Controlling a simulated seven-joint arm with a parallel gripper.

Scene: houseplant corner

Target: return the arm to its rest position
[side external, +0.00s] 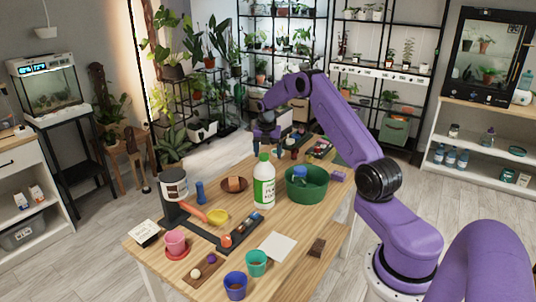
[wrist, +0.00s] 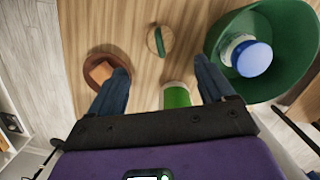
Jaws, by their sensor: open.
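My purple arm reaches in from the right and bends down over the far part of the wooden table (side external: 222,178). My gripper (side external: 266,150) hangs above the table behind the white and green bottle (side external: 264,186). In the wrist view its two blue-grey fingers (wrist: 161,72) are wide apart with nothing held between them. The wrist view looks down at bare wood, with a round wooden piece with a green part (wrist: 160,41) beyond the fingertips. The green label of a bottle (wrist: 177,96) shows between the fingers near the gripper's base.
A green tub (side external: 306,192) holding a blue-capped container (wrist: 250,57) stands right of the bottle. A brown saucer (side external: 235,185) with an orange-brown piece is on the left. Cups (side external: 235,286), a black tray (side external: 240,236) and a dark stand (side external: 174,190) crowd the near end.

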